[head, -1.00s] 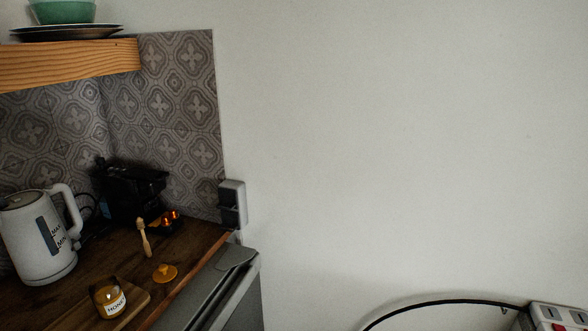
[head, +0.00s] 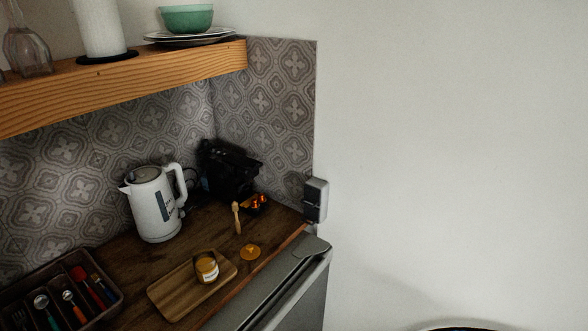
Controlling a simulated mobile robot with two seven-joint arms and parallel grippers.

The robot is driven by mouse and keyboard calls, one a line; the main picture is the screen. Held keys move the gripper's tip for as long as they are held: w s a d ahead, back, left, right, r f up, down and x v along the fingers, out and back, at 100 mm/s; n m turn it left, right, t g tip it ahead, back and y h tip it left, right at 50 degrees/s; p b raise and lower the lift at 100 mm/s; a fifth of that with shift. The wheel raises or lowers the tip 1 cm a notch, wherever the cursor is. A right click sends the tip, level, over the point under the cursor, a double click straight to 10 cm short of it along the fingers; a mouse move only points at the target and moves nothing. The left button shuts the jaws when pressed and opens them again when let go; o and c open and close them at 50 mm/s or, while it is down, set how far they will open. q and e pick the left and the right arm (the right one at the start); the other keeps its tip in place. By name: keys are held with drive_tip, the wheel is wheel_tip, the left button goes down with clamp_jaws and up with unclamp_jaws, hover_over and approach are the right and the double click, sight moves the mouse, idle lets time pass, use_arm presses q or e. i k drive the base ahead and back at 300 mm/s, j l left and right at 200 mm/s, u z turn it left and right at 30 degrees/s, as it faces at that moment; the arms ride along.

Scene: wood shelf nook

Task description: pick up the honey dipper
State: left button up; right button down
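The honey dipper (head: 237,218) is a small pale wooden stick with a thicker head at its upper end in the head view. It is on the dark wooden counter (head: 130,253), right of the kettle and just behind an orange-yellow lid (head: 250,252). A honey jar (head: 207,268) with a white label is on a wooden board (head: 165,296) in front of it. Nothing covers the dipper. Neither of my grippers shows in the head view.
A white kettle (head: 153,207) and a black machine (head: 228,172) stand behind. A cutlery tray (head: 112,288) is at the lower left. A wooden shelf (head: 130,84) with dishes overhangs the counter. A grey appliance (head: 300,280) adjoins the counter's right edge.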

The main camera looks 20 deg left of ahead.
sight(234, 205)
drive_tip(key=u, duration=1.2)
drive_tip(key=i+l+u, duration=0.1)
drive_tip(key=u, duration=0.35)
drive_tip(key=l+u, duration=0.15)
drive_tip(key=u, duration=0.35)
drive_tip(key=i+l, duration=0.1)
drive_tip(key=l, duration=0.15)
drive_tip(key=i+l, duration=0.1)
drive_tip(key=l, duration=0.15)
